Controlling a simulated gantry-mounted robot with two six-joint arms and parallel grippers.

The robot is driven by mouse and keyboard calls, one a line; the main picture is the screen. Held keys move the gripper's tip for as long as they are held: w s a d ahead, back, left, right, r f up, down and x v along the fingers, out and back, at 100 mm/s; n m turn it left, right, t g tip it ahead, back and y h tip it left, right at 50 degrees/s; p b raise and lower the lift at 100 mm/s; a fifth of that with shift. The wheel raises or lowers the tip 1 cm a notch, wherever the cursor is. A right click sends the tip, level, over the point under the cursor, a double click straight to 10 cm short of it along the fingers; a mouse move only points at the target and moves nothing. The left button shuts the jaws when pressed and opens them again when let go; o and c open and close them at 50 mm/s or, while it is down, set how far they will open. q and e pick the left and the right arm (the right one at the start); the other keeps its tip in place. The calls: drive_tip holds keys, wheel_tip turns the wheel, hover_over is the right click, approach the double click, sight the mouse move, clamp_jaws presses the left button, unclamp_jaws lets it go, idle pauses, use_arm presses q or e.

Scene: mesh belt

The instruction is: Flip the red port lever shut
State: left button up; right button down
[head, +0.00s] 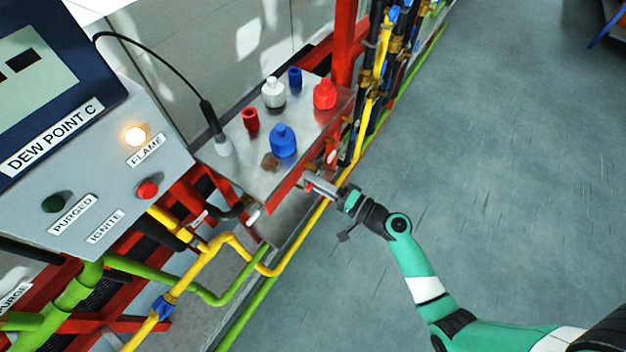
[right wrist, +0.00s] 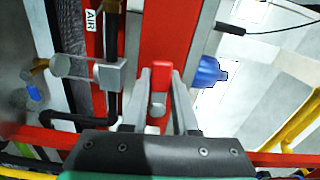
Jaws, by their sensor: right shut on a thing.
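My right gripper (head: 312,182) reaches in from the lower right to the side of the metal bench in the head view. In the right wrist view its two grey fingers (right wrist: 163,98) are shut on a small red lever (right wrist: 159,70), whose red end shows between the fingertips. A grey metal piece (right wrist: 157,108) sits below that red end, between the fingers. The lever is in front of a red frame post (right wrist: 170,30). How far the lever is turned cannot be told. My left gripper is in neither view.
The metal bench top (head: 245,178) holds blue, red and white knobs. A control panel (head: 110,170) with a lit FLAME lamp stands at the left. Yellow pipe (head: 290,245) and green pipe run below the bench. An AIR-labelled post is near the fingers.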

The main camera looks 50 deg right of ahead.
drive_tip(key=shift+r+m+p, duration=0.2)
drive_tip(key=shift+m+p, duration=0.1)
drive_tip(key=shift+m, duration=0.2)
drive_tip(key=c, duration=0.7)
unclamp_jaws()
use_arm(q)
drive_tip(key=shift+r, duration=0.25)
use_arm(e)
drive_tip(key=shift+s, duration=0.1)
